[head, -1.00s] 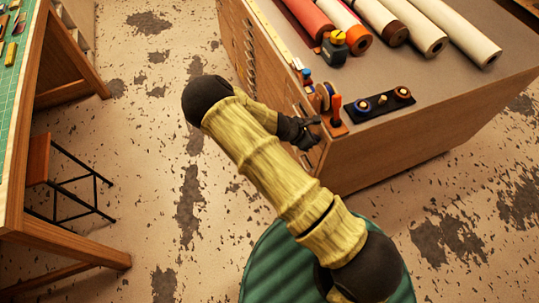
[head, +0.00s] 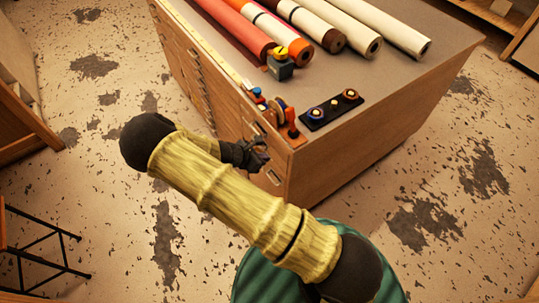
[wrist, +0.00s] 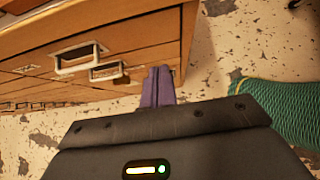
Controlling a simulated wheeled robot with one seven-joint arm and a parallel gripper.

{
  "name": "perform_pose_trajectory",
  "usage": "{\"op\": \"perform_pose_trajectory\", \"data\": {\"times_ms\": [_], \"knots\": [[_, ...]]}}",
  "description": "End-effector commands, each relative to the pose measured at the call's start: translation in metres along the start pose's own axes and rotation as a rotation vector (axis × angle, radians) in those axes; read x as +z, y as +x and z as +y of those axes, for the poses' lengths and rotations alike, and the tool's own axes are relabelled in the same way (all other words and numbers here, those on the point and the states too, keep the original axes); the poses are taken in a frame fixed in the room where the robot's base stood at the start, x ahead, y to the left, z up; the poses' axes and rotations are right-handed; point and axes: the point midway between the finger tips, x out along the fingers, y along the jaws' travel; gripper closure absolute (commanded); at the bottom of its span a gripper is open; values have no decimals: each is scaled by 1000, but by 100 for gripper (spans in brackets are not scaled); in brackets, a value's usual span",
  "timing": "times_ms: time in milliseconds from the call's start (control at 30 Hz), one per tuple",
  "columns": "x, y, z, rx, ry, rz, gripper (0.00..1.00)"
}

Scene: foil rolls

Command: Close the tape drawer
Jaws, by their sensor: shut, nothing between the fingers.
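The wooden drawer cabinet (head: 330,150) has drawers with metal pull handles on its left-facing front. One handle (head: 273,177) shows just below my gripper (head: 262,158) in the head view. In the wrist view, two handles, an upper one (wrist: 80,57) and a lower one (wrist: 107,72), sit on drawer fronts left of my fingers. I cannot tell which is the tape drawer, nor how far any drawer stands out. My gripper is shut and empty, its purple-grey fingers (wrist: 158,86) pointing toward the cabinet near its corner. Contact cannot be made out.
Coloured rolls (head: 300,22) lie on the cabinet top. A tape dispenser (head: 281,62), a black strip with knobs (head: 331,109) and small tools (head: 291,118) stand near its front edge. A black-legged stool (head: 45,250) is at lower left. The floor between is clear.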

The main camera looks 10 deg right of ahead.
Motion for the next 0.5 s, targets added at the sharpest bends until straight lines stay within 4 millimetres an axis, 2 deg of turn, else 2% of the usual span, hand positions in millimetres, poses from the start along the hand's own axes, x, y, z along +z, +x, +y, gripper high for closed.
{"op": "perform_pose_trajectory", "data": {"times_ms": [500], "knots": [[2, -72, -1, -8, 8, 4, 100]]}}
